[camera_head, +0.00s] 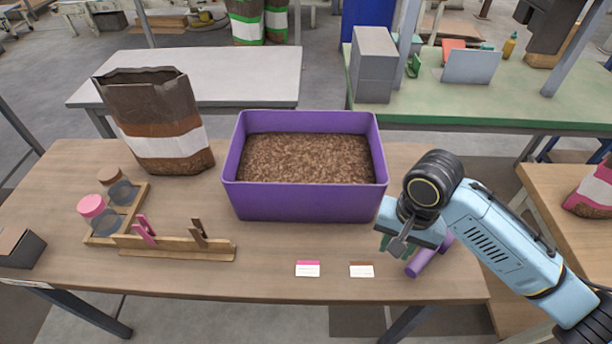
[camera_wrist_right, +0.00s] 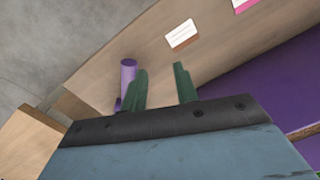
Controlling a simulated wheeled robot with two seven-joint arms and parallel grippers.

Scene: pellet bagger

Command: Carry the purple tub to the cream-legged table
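The purple tub (camera_head: 300,203) stands upright on the near wooden table, filled with brown pellets. Its purple side also shows at the right of the right wrist view (camera_wrist_right: 275,80). My right gripper (camera_head: 401,240) is just right of the tub's near right corner, above the table. Its green fingers (camera_wrist_right: 160,88) are apart, with nothing between them. A wooden-topped table (camera_head: 540,178) at the right has a pale leg that looks cream. My left gripper is out of view.
A purple cylinder (camera_head: 420,262) lies beside my right gripper; it also shows in the wrist view (camera_wrist_right: 128,70). A brown bag (camera_head: 160,120), a wooden jar rack (camera_head: 130,210) and two labels (camera_head: 307,268) are on the near table. A pink bag (camera_head: 593,190) stands on the right table.

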